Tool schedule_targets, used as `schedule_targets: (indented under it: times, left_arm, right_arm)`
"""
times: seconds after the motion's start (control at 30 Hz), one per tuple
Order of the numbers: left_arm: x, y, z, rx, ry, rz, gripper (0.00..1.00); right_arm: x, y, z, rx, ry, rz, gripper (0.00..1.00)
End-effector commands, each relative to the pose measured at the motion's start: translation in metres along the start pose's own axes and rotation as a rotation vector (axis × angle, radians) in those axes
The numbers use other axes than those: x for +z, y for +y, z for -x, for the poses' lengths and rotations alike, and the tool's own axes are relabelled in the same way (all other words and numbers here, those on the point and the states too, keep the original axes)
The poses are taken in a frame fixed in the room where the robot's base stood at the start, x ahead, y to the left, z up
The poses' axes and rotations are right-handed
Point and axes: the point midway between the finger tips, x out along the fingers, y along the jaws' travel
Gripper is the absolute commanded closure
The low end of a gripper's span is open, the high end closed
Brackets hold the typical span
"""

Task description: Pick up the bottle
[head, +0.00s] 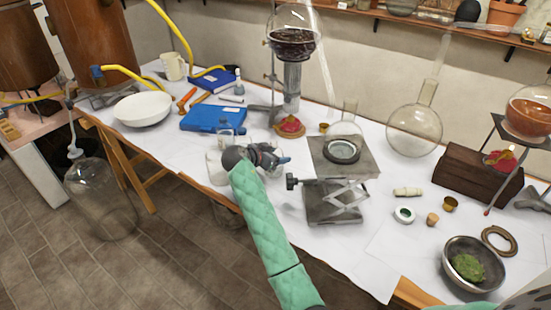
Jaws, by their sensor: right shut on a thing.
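My right gripper (276,160) is over the front part of the white-covered bench, left of the metal lab jack. It is shut on a small clear glass bottle (274,172), which is mostly hidden behind the dark fingers. I cannot tell whether the bottle touches the bench. My left gripper is not in view.
Clear glassware (216,170) stands just left of the gripper. The lab jack (340,158) bears a round flask close on the right. A blue case (213,118) and a white bowl (143,109) lie further left. A metal bowl (474,250) is at the right front.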

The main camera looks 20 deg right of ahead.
Motion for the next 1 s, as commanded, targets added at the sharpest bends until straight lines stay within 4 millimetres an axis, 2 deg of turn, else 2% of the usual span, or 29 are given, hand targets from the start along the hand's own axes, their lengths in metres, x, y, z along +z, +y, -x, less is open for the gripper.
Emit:
schedule_targets:
  times: [0.17, 0.53, 0.7, 1.0]
  left_arm:
    - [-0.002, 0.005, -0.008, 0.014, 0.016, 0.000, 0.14]
    - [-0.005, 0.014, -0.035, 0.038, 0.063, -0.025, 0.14]
    - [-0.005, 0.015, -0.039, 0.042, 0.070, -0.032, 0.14]
    - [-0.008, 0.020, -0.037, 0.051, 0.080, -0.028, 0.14]
  right_arm:
    - [-0.019, -0.001, 0.010, -0.002, 0.001, -0.005, 0.75]
    - [-0.075, -0.001, 0.036, -0.001, 0.001, -0.005, 0.75]
    - [-0.087, -0.001, 0.042, -0.001, 0.002, -0.003, 0.75]
    - [-0.090, 0.000, 0.043, -0.001, 0.002, -0.003, 0.75]
